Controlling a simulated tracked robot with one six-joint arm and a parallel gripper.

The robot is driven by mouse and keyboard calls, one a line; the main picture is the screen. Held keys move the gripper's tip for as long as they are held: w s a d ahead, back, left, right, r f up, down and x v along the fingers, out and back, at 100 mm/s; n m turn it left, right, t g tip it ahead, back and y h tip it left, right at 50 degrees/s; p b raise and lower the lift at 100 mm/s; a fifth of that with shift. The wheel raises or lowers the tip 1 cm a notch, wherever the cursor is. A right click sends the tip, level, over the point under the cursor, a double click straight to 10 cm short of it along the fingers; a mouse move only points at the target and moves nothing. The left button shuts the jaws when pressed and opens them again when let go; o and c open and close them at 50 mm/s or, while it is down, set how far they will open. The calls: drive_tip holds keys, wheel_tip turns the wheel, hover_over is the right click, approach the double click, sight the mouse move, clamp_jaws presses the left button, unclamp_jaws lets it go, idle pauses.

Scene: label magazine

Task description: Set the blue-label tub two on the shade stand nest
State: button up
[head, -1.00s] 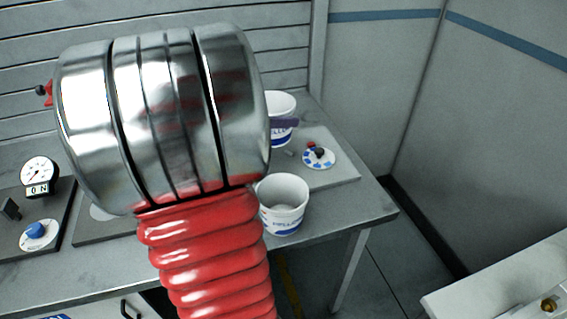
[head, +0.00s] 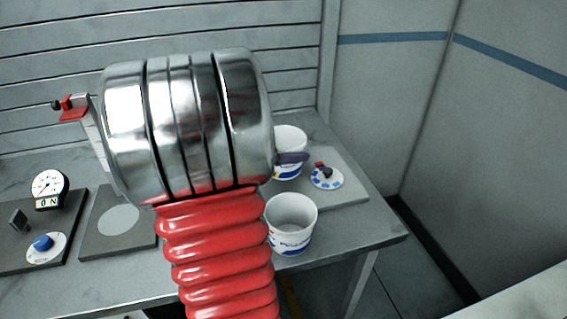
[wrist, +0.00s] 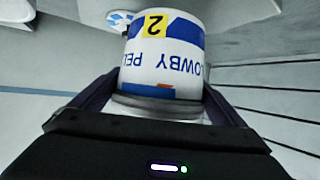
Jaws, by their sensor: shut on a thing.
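The blue-label tub two (wrist: 160,62) is white with a blue band and a yellow "2" in the wrist view, where it appears upside down. My gripper (wrist: 165,100) is shut on it, with a dark finger on each side. In the head view, the held tub (head: 289,139) is upright over the right grey board, and a dark purple finger of my gripper (head: 291,158) crosses its side. I cannot tell whether its base touches the board. A grey plate with a pale round disc (head: 119,219) lies left of my arm. I cannot tell which part is the shade stand nest.
An empty white tub (head: 291,226) with a blue label stands in front, near the bench edge. A dial with blue dots (head: 327,177) sits on the right board (head: 345,195). A gauge (head: 50,187) and blue knob (head: 42,242) are at left. A red clamp post (head: 75,107) stands behind.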

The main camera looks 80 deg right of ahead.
drive_tip(key=shift+f, duration=0.7)
drive_tip(key=shift+f, duration=1.85)
drive_tip(key=shift+f, duration=0.1)
drive_tip(key=o, duration=0.7)
drive_tip(key=v, duration=1.2)
